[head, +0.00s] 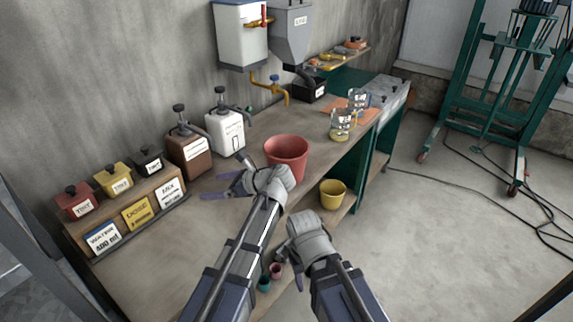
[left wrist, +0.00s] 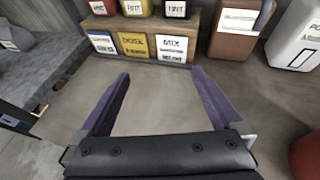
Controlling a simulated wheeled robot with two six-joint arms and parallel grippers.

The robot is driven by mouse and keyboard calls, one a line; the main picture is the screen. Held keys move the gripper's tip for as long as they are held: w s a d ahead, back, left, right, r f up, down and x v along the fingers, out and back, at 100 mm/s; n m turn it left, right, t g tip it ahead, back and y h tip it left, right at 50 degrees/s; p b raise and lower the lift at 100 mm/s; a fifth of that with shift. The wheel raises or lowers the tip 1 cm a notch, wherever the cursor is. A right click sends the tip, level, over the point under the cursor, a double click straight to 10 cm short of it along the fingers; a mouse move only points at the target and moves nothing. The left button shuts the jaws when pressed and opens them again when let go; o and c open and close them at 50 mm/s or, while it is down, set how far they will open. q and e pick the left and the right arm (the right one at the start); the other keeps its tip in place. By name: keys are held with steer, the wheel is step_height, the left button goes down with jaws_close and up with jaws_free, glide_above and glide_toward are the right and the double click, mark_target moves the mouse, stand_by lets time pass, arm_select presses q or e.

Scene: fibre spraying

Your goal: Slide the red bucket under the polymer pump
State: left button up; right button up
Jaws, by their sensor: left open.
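The red bucket (head: 287,158) stands upright on the workbench, in front of and to the right of the pump bottles. At the right edge of the left wrist view only a red sliver of it (left wrist: 307,155) shows. The white pump bottle (head: 225,128), apparently the polymer pump, stands behind and left of the bucket; its label is partly cut off in the left wrist view (left wrist: 295,40). My left gripper (head: 212,187) is open and empty over the bench, left of the bucket, its fingers pointing left. My right gripper (head: 288,262) is low at the bench's front edge; its jaw opening is unclear.
A brown pump bottle (head: 188,150) stands left of the white one. A rack (head: 160,213) with red, yellow and black containers and label cards is further left. A yellow bucket (head: 333,194) sits lower, below the bench top. Glass beakers (head: 342,124) stand at the right.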

arm_select(q)
steer(key=shift+c, duration=0.2)
stand_by(0.3)
